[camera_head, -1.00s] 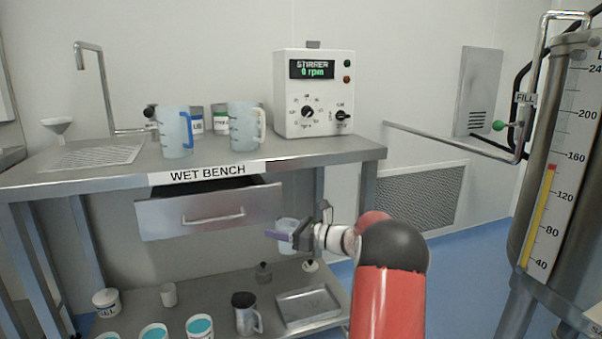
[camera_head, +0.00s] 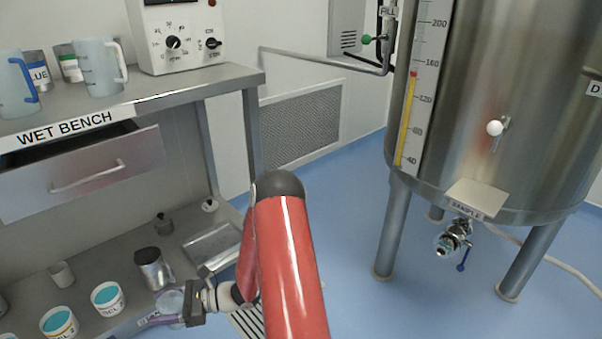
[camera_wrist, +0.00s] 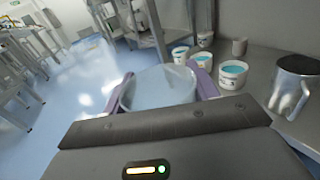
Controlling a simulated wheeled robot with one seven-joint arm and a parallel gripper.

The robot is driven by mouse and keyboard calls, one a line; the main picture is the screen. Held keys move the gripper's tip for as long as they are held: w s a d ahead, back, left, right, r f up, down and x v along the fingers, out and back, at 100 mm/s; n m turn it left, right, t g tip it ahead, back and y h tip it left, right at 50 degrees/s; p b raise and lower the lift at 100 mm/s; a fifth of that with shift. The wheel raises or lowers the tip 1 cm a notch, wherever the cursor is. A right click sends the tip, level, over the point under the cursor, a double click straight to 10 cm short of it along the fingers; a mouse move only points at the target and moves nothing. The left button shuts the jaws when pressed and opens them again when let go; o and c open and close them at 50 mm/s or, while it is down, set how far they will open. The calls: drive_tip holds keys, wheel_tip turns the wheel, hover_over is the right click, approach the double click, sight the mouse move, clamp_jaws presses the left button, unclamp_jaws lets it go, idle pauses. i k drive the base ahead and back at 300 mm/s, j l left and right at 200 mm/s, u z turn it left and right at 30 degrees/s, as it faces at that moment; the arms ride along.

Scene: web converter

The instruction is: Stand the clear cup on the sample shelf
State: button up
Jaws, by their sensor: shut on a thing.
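The clear cup (camera_head: 171,302) is held between the purple fingers of my gripper (camera_head: 160,317), low at the left of the head view beside the lower bench shelf. In the wrist view the cup (camera_wrist: 160,88) sits between both fingers of my gripper (camera_wrist: 163,84), and it looks empty. The sample shelf (camera_head: 478,198) is a small pale plate labelled SAMPLE on the front of the steel tank (camera_head: 490,110), at the right of the head view. Its top looks bare. My gripper and the cup are well left of it and apart from it.
A valve (camera_head: 455,236) with a blue handle hangs under the sample shelf. The wet bench (camera_head: 175,95) stands left, with an open drawer (camera_head: 80,172). A metal jug (camera_head: 150,266) and teal-filled tubs (camera_head: 108,297) stand on its lower shelf. Blue floor (camera_head: 345,200) lies clear between bench and tank.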

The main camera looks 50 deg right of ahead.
sight(477, 194)
drive_tip(key=z, duration=2.5)
drive_tip(key=j+z, duration=0.1)
drive_tip(key=z, duration=0.75)
drive_tip(key=j+z, duration=0.15)
drive_tip(key=z, duration=0.7)
